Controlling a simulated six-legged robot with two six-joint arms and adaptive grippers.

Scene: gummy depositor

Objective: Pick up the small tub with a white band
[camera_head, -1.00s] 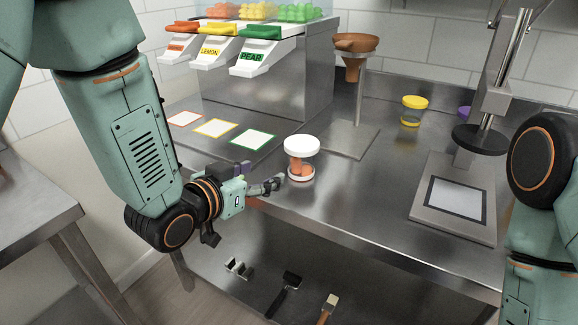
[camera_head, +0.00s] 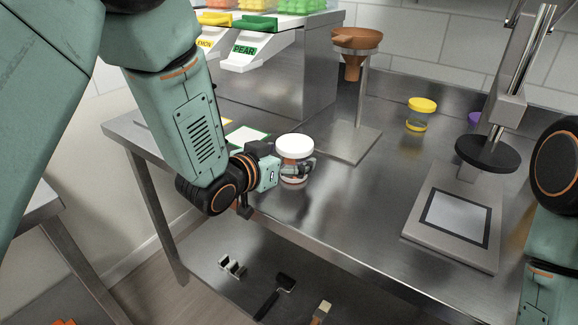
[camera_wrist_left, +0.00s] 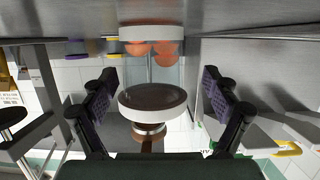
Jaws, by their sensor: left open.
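The small tub (camera_head: 295,148) is clear, with a white lid, a white band at its base and orange pieces inside. It stands upright on the steel table near the front edge. My left gripper (camera_head: 300,169) is open at the tub, and one finger hides part of its lower body. In the left wrist view, which is upside down, the tub (camera_wrist_left: 152,99) lies centred between the two spread fingers of my left gripper (camera_wrist_left: 162,95), with gaps on both sides. Of my right arm only a part shows at the right edge; its gripper is out of view.
A funnel on a stand (camera_head: 357,42) is behind the tub. A yellow-lidded tub (camera_head: 420,114) and a purple-lidded one stand further right. A press with a plate (camera_head: 456,218) is at the right. The dispenser (camera_head: 290,80) stands behind left. A lower shelf holds tools.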

